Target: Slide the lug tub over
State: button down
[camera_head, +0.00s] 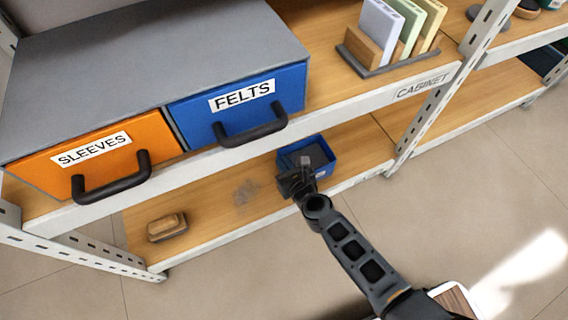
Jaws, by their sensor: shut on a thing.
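The lug tub (325,152) looks to be the small open blue bin on the lower shelf, below the right end of the blue drawer. Some dark and grey contents show inside it. My gripper (299,174) is at the tub's near left side, shut on its edge. The fingertips are small and dark here, so the exact grip is hard to see. My arm reaches in from the lower right and hides part of the tub's front.
A wooden block-like brush (167,227) lies on the lower shelf at left. Bare shelf (218,205) lies between it and the tub, and more to the tub's right. Above are the orange SLEEVES drawer (95,158) and blue FELTS drawer (238,105), whose handles stick out.

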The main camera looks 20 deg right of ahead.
jog(key=c, duration=1.1)
grip_release()
jog(key=shift+c, duration=0.2)
jog(key=p+v, duration=0.3)
jog(key=v, duration=0.4)
jog(key=shift+s, duration=0.4)
jog(key=shift+r, duration=0.1)
